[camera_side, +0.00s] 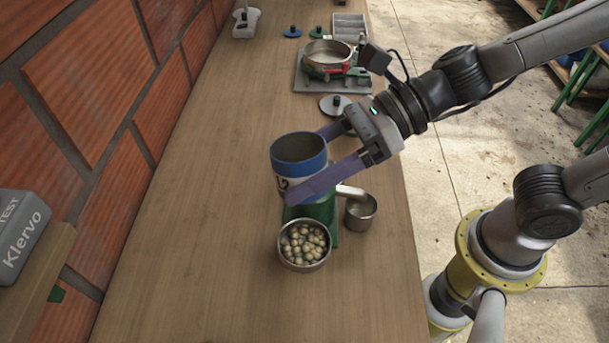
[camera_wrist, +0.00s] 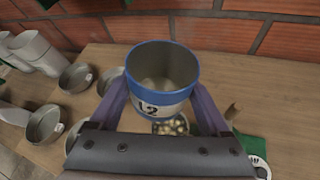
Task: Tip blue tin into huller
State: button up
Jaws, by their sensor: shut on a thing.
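My gripper (camera_side: 305,164) is shut on the blue tin (camera_side: 299,148), one purple finger on each side. The tin has a blue rim, a white band with dark lettering and an open top. It is held about upright. In the wrist view the tin (camera_wrist: 163,70) shows a greyish inside; I cannot make out any contents. Below and partly behind the tin in the side view is a green body (camera_side: 322,211), mostly hidden; I cannot tell for sure whether it is the huller. A metal bowl (camera_side: 303,264) of pale beans stands in front of it.
A small metal cup (camera_side: 360,212) is to the right of the green body.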

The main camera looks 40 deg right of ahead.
aim_at(297, 136)
jog(key=shift+n+t, duration=0.8)
jog(key=shift+n, duration=0.1)
jog(key=shift+w+r, duration=0.25)
jog(key=shift+r, duration=1)
jog(key=shift+w+r, duration=0.2)
jog(key=shift+r, duration=1.05)
jog(key=shift+a+r, duration=0.1)
jog(key=shift+r, duration=0.2)
jog(key=shift+w+a+r+n+g, duration=0.2)
jog(key=shift+a+n+g, duration=0.05)
jog(key=shift+n+g, duration=0.05)
jog(key=w+d+f+m+t+h, duration=0.1)
jog(key=w+d+f+m+t, duration=0.15)
jog(key=w+d, duration=0.35)
jog(key=w+d+f+m+t+h, duration=0.1)
jog(key=w+d+f, duration=0.3)
jog(key=w, duration=0.4)
jog(key=w+d+f+m+t+h, duration=0.1)
jog(key=d+f, duration=0.3)
jog(key=d, duration=0.5)
jog(key=w+d+f+m+t+h, duration=0.2)
jog(key=w+d+f+m+h, duration=0.2)
jog(key=d, duration=0.5)
jog(key=shift+d+f, duration=0.25)
jog(key=shift+f, duration=0.35)
